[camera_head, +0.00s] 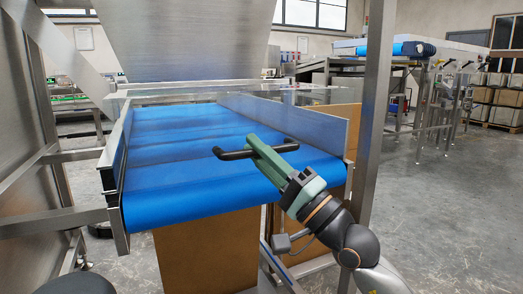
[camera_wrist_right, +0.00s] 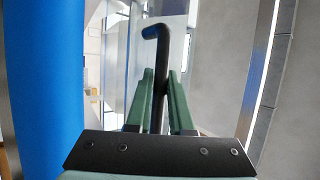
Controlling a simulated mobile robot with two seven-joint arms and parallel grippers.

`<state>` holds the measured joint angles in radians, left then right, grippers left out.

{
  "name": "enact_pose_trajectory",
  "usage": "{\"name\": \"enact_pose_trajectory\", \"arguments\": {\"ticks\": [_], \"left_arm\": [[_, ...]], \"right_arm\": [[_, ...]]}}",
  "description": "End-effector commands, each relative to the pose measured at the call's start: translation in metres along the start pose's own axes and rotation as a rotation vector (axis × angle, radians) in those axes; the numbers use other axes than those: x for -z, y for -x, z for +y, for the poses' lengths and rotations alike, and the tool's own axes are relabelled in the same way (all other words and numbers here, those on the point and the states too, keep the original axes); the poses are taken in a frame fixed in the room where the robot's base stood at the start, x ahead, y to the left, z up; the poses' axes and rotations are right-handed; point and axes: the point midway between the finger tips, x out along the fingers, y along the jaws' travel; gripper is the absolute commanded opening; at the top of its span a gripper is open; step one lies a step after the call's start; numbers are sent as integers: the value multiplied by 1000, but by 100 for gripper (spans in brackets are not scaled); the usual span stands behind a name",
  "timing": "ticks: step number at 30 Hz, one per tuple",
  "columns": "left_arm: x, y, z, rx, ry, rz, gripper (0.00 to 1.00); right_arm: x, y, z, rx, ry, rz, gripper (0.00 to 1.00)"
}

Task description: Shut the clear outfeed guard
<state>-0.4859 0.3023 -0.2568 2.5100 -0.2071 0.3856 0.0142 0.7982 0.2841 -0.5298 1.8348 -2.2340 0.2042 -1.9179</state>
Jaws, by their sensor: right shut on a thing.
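My right gripper (camera_head: 252,142) reaches in from the lower right over the front part of the blue belt. Its green fingers are shut on a black bar handle (camera_head: 232,155), which sticks out to the left of them. In the right wrist view the black handle (camera_wrist_right: 159,75) passes between the two green fingers (camera_wrist_right: 160,85) and bends at its far end. The clear outfeed guard is see-through and hard to make out; a faint clear panel edge (camera_head: 215,97) shows across the back of the belt. How the handle joins it cannot be told. My left gripper is not in view.
The blue conveyor belt (camera_head: 175,180) is empty, with a metal side wall (camera_head: 290,120) at its right. A steel post (camera_head: 375,110) stands close to the right of my right arm. Brown panels (camera_head: 200,250) are below the belt. Grey floor (camera_head: 450,210) is open at the right.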

Motion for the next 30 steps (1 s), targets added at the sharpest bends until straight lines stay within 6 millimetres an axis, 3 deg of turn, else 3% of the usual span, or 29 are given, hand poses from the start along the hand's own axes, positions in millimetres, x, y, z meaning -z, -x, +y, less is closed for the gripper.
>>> {"name": "enact_pose_trajectory", "arguments": {"ticks": [1,8,9,16,25,30], "left_arm": [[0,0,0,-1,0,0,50],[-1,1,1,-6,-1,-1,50],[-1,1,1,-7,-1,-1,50],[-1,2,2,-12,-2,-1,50],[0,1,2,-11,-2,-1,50],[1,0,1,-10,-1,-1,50]], "right_arm": [[-1,2,9,-20,-2,-1,0],[-1,2,12,-26,-4,-2,0],[-1,3,12,-27,-5,-2,24],[-1,2,11,-26,-5,-2,50],[-1,4,11,-26,-5,-2,50],[0,22,10,-25,-4,-1,50]]}}
